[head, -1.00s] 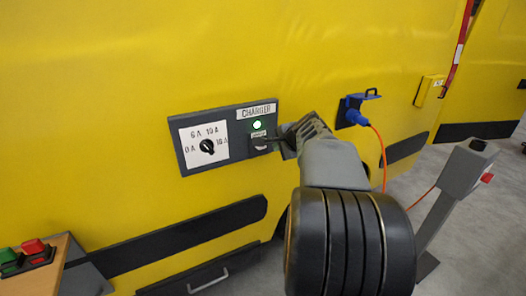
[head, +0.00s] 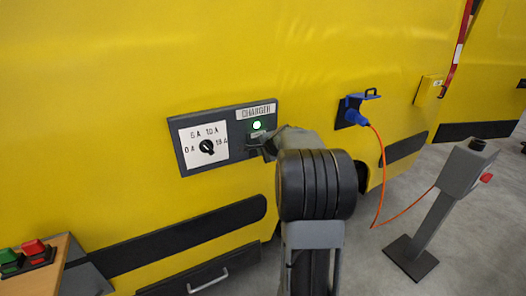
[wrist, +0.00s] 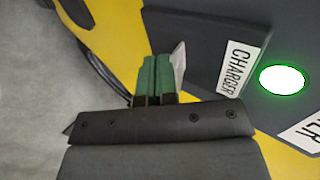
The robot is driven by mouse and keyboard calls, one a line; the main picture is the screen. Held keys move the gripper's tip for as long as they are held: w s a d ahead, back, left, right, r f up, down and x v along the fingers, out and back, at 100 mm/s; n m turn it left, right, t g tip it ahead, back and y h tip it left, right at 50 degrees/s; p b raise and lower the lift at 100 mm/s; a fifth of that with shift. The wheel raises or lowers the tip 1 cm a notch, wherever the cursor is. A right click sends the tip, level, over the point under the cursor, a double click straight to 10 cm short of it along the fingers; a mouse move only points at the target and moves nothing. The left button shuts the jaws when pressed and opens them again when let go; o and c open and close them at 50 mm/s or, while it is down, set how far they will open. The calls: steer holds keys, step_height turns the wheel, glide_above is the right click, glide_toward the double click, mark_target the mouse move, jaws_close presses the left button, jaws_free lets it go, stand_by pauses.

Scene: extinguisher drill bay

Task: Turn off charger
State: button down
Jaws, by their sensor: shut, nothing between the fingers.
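The dark charger panel (head: 240,120) sits on the yellow vehicle side, with a CHARGER label (head: 256,112) and a lit green lamp (head: 257,125). The lamp (wrist: 282,79) also glows in the wrist view, beside the label (wrist: 240,66). A small label shows under the lamp; the control below it is hidden by my gripper. A black rotary knob (head: 207,147) sits on a white plate marked with amp values. My gripper (head: 266,148) is at the panel's lower right, shut and empty. Its green fingers (wrist: 162,75) show together in the wrist view; contact cannot be told.
A blue plug (head: 354,117) with an orange cable sits in a socket right of the panel. A grey post (head: 440,205) stands on the floor at right. A box with red and green buttons (head: 30,255) is at lower left. Black trim and a handle lie below.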

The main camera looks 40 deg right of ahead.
stand_by(0.3)
steer(key=b, duration=0.3)
steer(key=shift+w+f, duration=0.15)
steer(key=shift+w, duration=0.05)
steer(key=shift+r+p, duration=0.7)
steer(key=shift+r, duration=0.1)
steer(key=v, duration=1.4)
steer(key=shift+s+f, duration=0.25)
steer(key=shift+f, duration=0.15)
